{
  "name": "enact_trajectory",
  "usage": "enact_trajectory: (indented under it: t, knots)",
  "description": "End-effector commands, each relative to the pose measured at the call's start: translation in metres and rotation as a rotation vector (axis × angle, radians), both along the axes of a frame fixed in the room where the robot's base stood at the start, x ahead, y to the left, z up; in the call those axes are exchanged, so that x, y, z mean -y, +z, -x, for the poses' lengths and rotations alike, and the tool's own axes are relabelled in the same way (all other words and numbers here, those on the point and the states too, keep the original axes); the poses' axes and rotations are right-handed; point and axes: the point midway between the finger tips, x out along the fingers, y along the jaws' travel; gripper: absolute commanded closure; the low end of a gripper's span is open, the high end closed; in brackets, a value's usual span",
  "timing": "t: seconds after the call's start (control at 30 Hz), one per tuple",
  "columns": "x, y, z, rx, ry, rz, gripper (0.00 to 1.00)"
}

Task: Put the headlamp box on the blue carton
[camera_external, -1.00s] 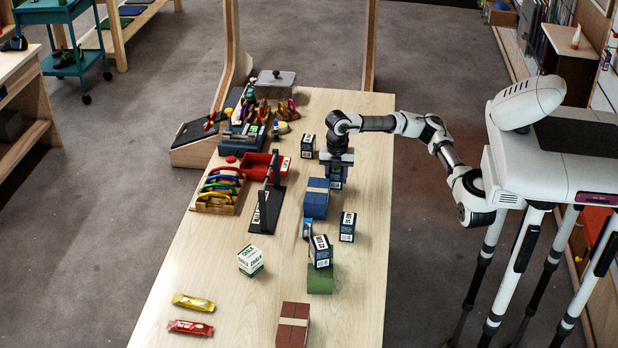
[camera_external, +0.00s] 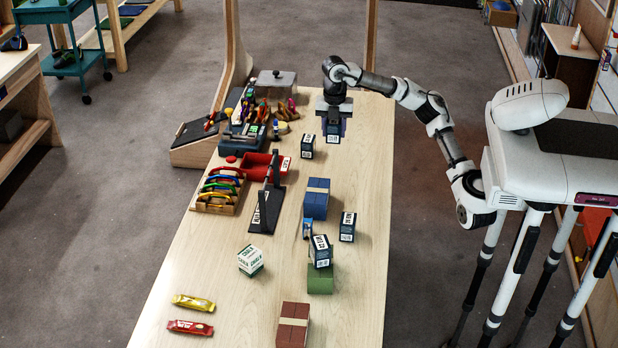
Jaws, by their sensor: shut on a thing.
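My gripper (camera_external: 334,114) is shut on a dark navy box (camera_external: 333,131) with a white label and holds it above the far part of the table. The label is too small to read, so I cannot tell from print whether it is the headlamp box. The fingers partly hide its top. The blue carton (camera_external: 316,203), with a lighter band across it, lies on the table nearer the camera than my gripper. Its top is bare. Similar navy boxes stand behind the carton (camera_external: 307,147), to its front right (camera_external: 347,228), and on the green carton (camera_external: 320,252).
The green carton (camera_external: 320,282) and a brown-red carton (camera_external: 293,322) lie nearer the camera. A small blue item (camera_external: 307,228) stands by the boxes. A black stand (camera_external: 266,210), red tray (camera_external: 256,166) and chalk box (camera_external: 250,260) are left. The table's right edge strip is clear.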

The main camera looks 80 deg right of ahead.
Motion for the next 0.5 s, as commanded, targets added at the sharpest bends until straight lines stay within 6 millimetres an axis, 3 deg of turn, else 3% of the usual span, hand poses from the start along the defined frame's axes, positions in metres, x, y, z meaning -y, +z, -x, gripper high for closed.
enact_trajectory:
  t: [0.03,0.1,0.3,0.4,0.5]
  knots:
    - [-0.014,0.017,-0.007,0.001,0.002,0.001,0.84]
    - [-0.031,0.030,-0.016,0.001,-0.005,0.001,0.84]
    - [-0.071,0.056,-0.034,0.002,-0.027,0.001,0.84]
    - [-0.081,0.059,-0.038,0.003,-0.035,0.001,0.84]
    - [-0.084,0.047,-0.039,0.003,-0.038,0.001,0.84]
